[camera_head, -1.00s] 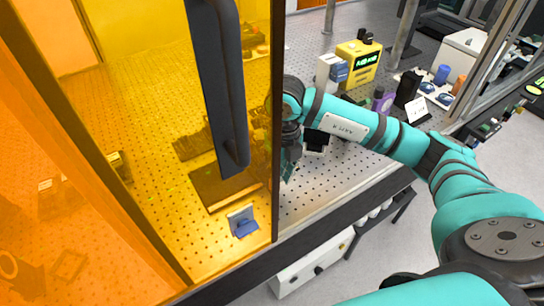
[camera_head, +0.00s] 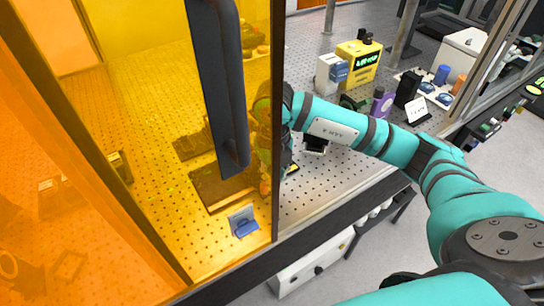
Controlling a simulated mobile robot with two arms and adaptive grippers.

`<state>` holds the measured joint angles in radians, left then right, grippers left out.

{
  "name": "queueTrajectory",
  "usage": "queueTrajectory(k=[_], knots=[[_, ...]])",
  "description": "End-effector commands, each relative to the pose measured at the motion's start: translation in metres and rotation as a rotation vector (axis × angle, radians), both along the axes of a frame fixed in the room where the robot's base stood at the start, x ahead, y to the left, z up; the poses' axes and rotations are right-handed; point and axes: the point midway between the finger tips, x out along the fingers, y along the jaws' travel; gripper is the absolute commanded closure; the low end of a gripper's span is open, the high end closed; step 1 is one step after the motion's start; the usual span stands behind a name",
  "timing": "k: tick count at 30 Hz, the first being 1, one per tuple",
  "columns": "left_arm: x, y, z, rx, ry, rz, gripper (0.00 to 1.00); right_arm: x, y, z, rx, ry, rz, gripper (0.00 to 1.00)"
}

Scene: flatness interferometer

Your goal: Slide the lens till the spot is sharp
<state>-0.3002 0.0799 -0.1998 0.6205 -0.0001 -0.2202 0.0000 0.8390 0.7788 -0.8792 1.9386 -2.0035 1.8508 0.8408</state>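My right arm reaches in from the right across the perforated optical table (camera_head: 318,190), and its wrist passes behind the orange see-through panel (camera_head: 130,120). The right gripper is behind the panel and its dark frame; its fingers cannot be made out. Dark low parts, perhaps a rail or base plate (camera_head: 215,188), show through the panel near it. I cannot pick out the lens or the spot. My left gripper is not in view.
A black door handle (camera_head: 222,90) and the panel's edge stand close to my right wrist. A yellow meter (camera_head: 357,65), a white box (camera_head: 328,72), a purple item (camera_head: 382,103) and a small sign (camera_head: 417,110) stand at the back right. A blue-and-white piece (camera_head: 242,222) sits near the front edge.

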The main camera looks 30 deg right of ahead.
Motion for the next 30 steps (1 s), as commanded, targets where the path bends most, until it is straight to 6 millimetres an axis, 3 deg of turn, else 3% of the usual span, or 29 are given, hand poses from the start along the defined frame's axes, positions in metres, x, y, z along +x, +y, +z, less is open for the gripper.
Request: queueTrajectory(k=[15, 30], knots=[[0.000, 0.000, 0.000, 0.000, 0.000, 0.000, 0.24, -0.001, 0.013, 0.000, 0.000, 0.000, 0.001, 1.00], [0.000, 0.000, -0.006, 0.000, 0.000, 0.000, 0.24, 0.000, 0.000, 0.000, 0.000, 0.000, -0.001, 1.00]])
